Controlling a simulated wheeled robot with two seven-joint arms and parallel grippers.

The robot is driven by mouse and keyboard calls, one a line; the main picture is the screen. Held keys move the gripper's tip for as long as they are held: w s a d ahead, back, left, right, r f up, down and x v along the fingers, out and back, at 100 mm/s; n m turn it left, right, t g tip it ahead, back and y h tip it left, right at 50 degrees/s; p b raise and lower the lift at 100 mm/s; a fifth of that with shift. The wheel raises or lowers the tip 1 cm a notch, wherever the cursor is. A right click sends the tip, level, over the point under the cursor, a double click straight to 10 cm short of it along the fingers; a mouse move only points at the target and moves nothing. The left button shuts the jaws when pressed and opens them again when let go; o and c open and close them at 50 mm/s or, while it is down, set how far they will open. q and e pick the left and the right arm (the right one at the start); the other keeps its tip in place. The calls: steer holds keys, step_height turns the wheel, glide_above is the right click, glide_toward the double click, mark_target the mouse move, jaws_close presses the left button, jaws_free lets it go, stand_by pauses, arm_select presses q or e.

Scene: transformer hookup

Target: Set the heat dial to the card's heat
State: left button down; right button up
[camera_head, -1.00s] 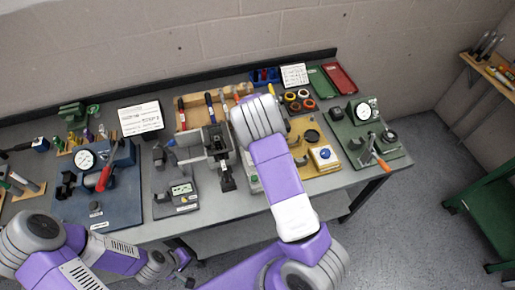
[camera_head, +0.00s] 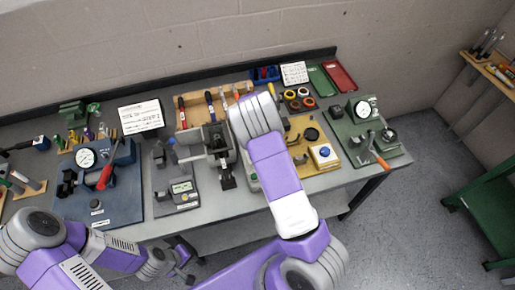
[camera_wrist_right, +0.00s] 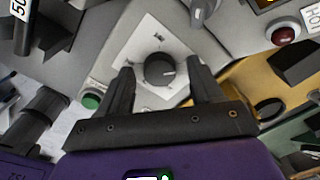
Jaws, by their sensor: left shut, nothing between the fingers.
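In the right wrist view the heat dial (camera_wrist_right: 160,69), a round dark knob with a light pointer mark, sits on a white square plate (camera_wrist_right: 150,38). The plate's small markings are too blurred to read. My right gripper (camera_wrist_right: 161,75) is open, with one finger on each side of the dial; I cannot tell whether they touch it. In the head view my right wrist hides the dial and gripper. A white card (camera_head: 140,117) with handwritten lines stands at the back left; its text is too small to read. My left gripper (camera_head: 187,277) is shut and empty before the bench's front edge.
Near the dial are a green button (camera_wrist_right: 91,101) and a red lamp (camera_wrist_right: 286,33). On the bench stand a blue press station (camera_head: 122,205), a grey meter (camera_head: 182,188), a yellow board (camera_head: 327,170) and a green station (camera_head: 345,128). A second card (camera_head: 294,73) stands at the back.

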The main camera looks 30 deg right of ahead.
step_height(320, 180, up, 8)
steer(key=shift+f, duration=0.2)
stand_by(0.4)
steer(key=shift+s+f, duration=0.1)
stand_by(0.3)
